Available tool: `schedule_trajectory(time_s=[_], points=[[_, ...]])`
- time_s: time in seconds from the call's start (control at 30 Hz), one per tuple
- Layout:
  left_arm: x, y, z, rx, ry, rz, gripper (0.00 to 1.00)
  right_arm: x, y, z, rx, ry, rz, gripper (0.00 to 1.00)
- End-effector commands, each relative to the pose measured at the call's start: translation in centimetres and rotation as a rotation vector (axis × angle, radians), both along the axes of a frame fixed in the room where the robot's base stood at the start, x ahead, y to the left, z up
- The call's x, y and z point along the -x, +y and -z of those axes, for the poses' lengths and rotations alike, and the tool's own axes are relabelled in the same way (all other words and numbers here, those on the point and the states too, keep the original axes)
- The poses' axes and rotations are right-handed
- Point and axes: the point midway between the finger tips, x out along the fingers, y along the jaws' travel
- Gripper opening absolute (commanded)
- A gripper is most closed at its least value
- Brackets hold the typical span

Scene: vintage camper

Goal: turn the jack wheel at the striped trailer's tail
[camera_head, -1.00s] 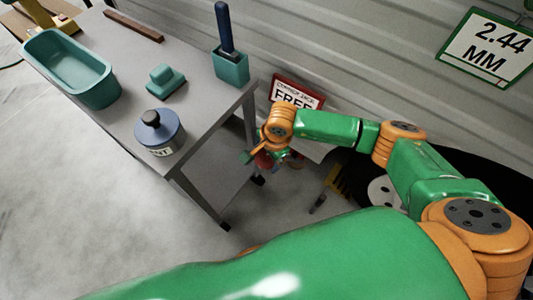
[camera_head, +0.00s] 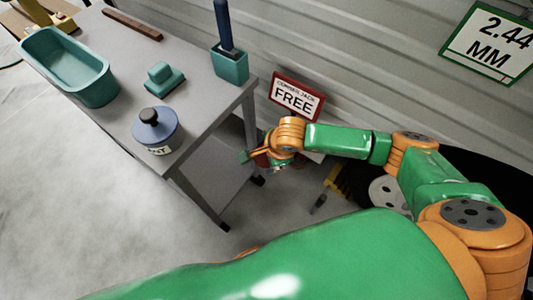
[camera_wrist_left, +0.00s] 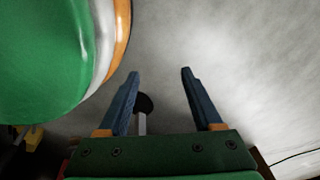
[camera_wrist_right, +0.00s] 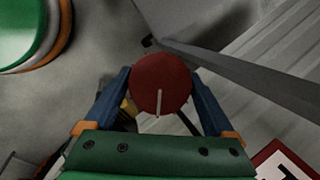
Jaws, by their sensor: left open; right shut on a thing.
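The jack wheel (camera_wrist_right: 160,84) is a red disc with a pale line mark, in the middle of the right wrist view. My right gripper (camera_wrist_right: 160,90) is shut on it, with a blue finger on either side. In the head view the wheel (camera_head: 262,160) shows only as a small red patch beside my wrist, low by the trailer's ribbed wall (camera_head: 350,65). My left gripper (camera_wrist_left: 159,73) is open and empty in the left wrist view, over pale floor. It is not visible in the head view.
A grey table (camera_head: 205,110) is close on the left, with a teal tub (camera_head: 95,90), a blue pot (camera_head: 158,135) and a teal holder (camera_head: 230,68). A "2.44 MM" sign (camera_head: 492,45) is on the wall.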

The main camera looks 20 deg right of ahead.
Motion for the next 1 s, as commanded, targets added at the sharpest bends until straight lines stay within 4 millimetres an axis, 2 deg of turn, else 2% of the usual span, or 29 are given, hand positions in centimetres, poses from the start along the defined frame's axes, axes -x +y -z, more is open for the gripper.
schedule_trajectory(time_s=[0.13, 0.17, 0.2, 0.43, 0.73, 0.83, 1.0], points=[[0.0, -0.1, 0.0, 0.001, -0.001, 0.0, 0.67, 0.0, 0.0, 0.0, 0.001, 0.001, 0.0, 0.33], [0.1, -0.1, 0.0, 0.001, -0.001, 0.0, 0.67, 0.0, 0.0, 0.0, 0.002, 0.001, 0.001, 0.94], [0.1, -0.1, 0.0, 0.001, 0.0, 0.0, 0.67, 0.0, 0.0, 0.0, 0.001, 0.001, 0.0, 1.0], [0.4, 0.0, 0.0, 0.001, 0.005, 0.0, 0.67, 0.0, -0.1, -0.2, 0.001, 0.0, -0.001, 1.0], [1.7, 0.0, -1.5, 0.002, 0.019, 0.005, 0.67, 1.9, -0.7, -5.7, 0.001, -0.001, -0.002, 1.0], [1.8, -0.1, -1.6, 0.004, 0.022, 0.006, 0.67, 2.3, -0.9, -6.5, 0.001, 0.0, -0.001, 1.0], [1.8, -0.1, -1.5, 0.004, 0.022, 0.006, 0.67, 2.4, -0.9, -6.6, 0.002, 0.001, 0.001, 1.0]])
